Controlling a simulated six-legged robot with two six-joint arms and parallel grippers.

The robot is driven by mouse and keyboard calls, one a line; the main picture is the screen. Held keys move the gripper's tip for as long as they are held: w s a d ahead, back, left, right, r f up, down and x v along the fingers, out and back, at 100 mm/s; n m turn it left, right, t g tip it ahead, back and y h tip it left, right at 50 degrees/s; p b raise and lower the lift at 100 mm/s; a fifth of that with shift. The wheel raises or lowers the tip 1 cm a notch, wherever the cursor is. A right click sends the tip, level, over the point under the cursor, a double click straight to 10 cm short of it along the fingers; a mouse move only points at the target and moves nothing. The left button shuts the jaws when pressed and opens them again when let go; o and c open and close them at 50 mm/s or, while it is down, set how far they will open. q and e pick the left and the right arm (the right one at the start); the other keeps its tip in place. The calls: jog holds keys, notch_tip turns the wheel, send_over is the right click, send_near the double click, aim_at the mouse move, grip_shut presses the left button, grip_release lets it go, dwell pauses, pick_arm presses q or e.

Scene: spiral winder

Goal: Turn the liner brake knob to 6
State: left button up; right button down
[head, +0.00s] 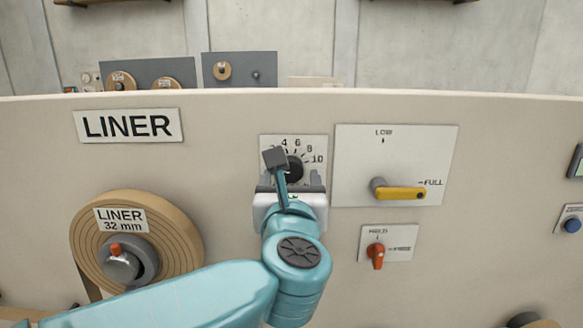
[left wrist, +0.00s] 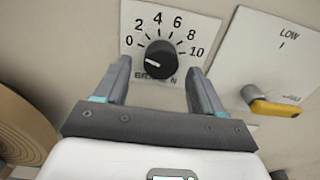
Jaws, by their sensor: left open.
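The liner brake knob (left wrist: 161,59) is a round black knob on a white dial plate (left wrist: 135,14) marked 0 to 10. Its white mark points left and slightly down, at the low end near 0. In the head view the knob (head: 294,166) is partly hidden by a grey part of my left arm. My left gripper (head: 291,183) is open in front of the lower part of the plate. In the left wrist view its two fingers (left wrist: 158,75) stand apart, one on each side of the knob. I see no contact with it. My right gripper is not in view.
Right of the dial, a panel (head: 354,145) carries a yellow lever (head: 400,193) pointing at FULL. Below it is a red switch (head: 376,256). A brown liner roll (head: 178,243) sticks out at the lower left, under the LINER sign (head: 128,125).

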aim_at(294, 174)
pick_arm(q)
jog(key=w, duration=0.2)
jog(key=shift+w, duration=0.3)
jog(key=shift+s, duration=0.15)
jog(key=shift+c, duration=0.4)
jog(key=c, duration=1)
